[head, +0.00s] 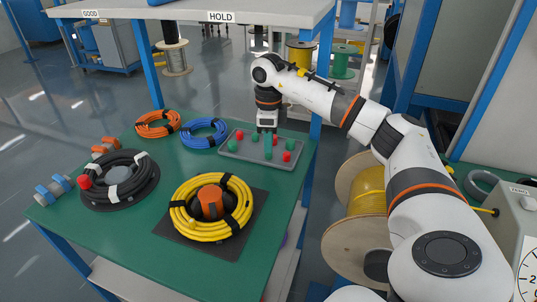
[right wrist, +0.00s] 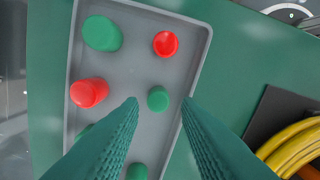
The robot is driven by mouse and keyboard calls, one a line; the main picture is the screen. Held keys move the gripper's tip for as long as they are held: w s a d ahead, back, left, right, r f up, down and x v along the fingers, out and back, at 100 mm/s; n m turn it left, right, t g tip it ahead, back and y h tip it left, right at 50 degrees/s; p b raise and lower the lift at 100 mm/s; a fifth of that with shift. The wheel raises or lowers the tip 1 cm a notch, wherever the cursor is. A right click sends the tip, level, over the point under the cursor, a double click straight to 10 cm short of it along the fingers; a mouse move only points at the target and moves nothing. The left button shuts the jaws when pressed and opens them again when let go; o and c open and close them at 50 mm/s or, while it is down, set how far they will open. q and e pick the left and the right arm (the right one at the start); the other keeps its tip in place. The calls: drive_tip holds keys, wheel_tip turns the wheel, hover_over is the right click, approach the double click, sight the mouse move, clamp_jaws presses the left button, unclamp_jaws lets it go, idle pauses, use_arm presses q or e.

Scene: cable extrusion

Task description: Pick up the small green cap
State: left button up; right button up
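A small green cap (right wrist: 157,98) sits on the grey tray (right wrist: 140,60) in the right wrist view. It lies between the two fingertips of my right gripper (right wrist: 159,103), with a gap on each side. The gripper is open, empty and points down over the tray. In the head view the right gripper (head: 267,130) is above the back of the tray (head: 230,149). A larger green cap (right wrist: 102,33) stands at the tray's upper left in the wrist view. Another green cap (right wrist: 137,172) shows low between the fingers. My left gripper is not in view.
Red caps (right wrist: 89,92) share the tray. On the green table (head: 145,210) lie orange (head: 158,123), blue (head: 204,133), black (head: 119,176) and yellow cable coils (head: 211,206). A shelf marked HOLD (head: 240,12) stands behind; a large spool (head: 357,215) is at the right.

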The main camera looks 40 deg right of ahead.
drive_tip(key=shift+f, duration=1.45)
clamp_jaws()
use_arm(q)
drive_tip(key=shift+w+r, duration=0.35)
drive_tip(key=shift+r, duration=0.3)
